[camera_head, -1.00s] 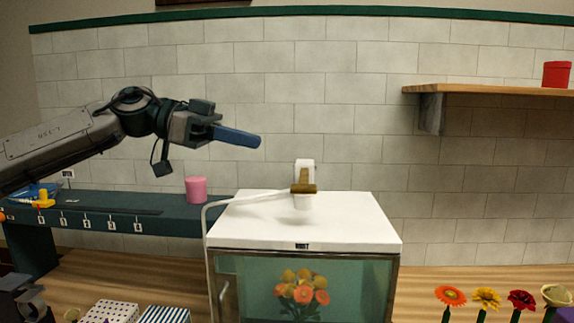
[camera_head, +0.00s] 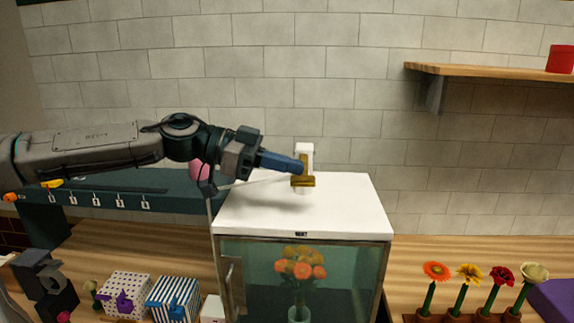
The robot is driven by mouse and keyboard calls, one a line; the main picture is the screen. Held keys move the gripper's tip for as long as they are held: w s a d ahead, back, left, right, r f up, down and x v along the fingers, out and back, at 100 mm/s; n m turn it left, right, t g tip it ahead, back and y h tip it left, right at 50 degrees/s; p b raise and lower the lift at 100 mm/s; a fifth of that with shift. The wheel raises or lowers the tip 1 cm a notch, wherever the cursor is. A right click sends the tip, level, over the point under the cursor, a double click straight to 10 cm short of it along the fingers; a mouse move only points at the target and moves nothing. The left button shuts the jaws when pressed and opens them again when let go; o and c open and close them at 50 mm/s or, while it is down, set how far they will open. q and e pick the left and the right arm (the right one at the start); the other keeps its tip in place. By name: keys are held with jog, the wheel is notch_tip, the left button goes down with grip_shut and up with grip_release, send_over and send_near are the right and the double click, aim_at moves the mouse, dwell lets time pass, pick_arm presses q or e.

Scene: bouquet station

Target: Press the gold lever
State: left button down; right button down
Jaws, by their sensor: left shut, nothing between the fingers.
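The gold lever (camera_head: 306,181) is a short bar on the front of a small white fixture (camera_head: 305,149) on top of the white-topped glass cabinet (camera_head: 350,205). My left gripper (camera_head: 298,165) comes in from the left, its blue fingers shut and empty. The fingertips overlap the left edge of the fixture, just above the lever's bar. I cannot tell whether they touch it. My right gripper is not in view.
Orange flowers (camera_head: 299,268) stand inside the glass cabinet. A pink cylinder (camera_head: 199,171) is partly hidden behind my left arm. Wrapped boxes (camera_head: 125,287) stand at lower left, and a row of flowers (camera_head: 470,272) at lower right. A wooden shelf (camera_head: 490,73) juts from the wall.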

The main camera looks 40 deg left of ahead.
pick_arm(q)
jog(key=shift+f, duration=0.2)
jog(key=shift+d, duration=0.15)
